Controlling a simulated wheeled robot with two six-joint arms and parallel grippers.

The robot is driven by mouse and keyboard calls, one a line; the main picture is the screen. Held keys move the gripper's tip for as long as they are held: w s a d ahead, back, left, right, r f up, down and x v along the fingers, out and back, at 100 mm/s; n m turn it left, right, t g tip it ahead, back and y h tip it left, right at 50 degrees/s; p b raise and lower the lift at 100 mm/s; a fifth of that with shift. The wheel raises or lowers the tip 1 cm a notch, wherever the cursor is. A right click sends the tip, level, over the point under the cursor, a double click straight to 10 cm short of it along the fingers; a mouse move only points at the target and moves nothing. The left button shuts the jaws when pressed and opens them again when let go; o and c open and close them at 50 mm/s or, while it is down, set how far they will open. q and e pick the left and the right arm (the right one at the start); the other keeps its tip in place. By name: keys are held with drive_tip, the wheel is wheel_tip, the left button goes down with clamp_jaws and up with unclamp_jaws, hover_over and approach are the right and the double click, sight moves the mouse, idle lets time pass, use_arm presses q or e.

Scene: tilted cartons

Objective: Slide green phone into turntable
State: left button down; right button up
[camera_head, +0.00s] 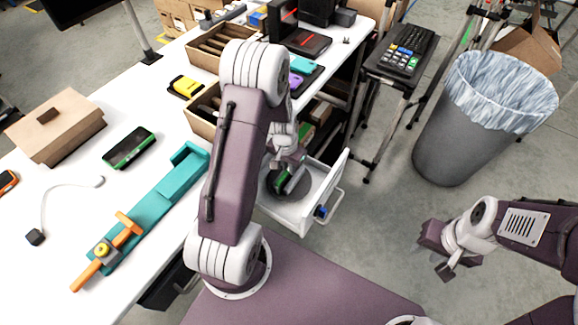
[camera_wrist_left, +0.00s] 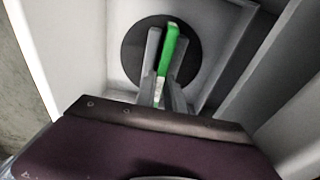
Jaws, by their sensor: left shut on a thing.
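My left gripper (camera_head: 290,180) reaches down into the open white drawer and is shut on the green phone (camera_head: 281,180). In the left wrist view the green phone (camera_wrist_left: 168,46) stands on edge between the fingers (camera_wrist_left: 165,82). The turntable (camera_head: 273,184) is a dark round disc in the drawer. It lies behind the phone in the left wrist view (camera_wrist_left: 132,52). The phone is over the disc; I cannot tell if they touch. The arm and fingers hide part of the disc. My right gripper (camera_head: 432,258) is open and empty over the floor at the right.
The drawer (camera_head: 328,196) has raised walls close around the gripper. A black phone with a green edge (camera_head: 130,148), a wooden box (camera_head: 55,128) and a teal rail (camera_head: 165,195) lie on the white table. A grey bin (camera_head: 455,140) stands at the right.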

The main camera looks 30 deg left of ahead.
use_arm(q)
drive_tip(key=shift+f, duration=0.35)
idle(0.6)
drive_tip(key=c, duration=1.3)
unclamp_jaws()
drive_tip(key=shift+c, duration=0.2)
drive_tip(key=shift+r, duration=0.1)
drive_tip(key=r, duration=0.3)
drive_tip(key=r+p, duration=0.1)
drive_tip(key=r, duration=0.2)
drive_tip(key=s+r, duration=0.1)
drive_tip(key=r, duration=0.2)
drive_tip(key=shift+p, duration=0.3)
wheel_tip(320, 180, up, 7)
drive_tip(key=p, duration=0.6)
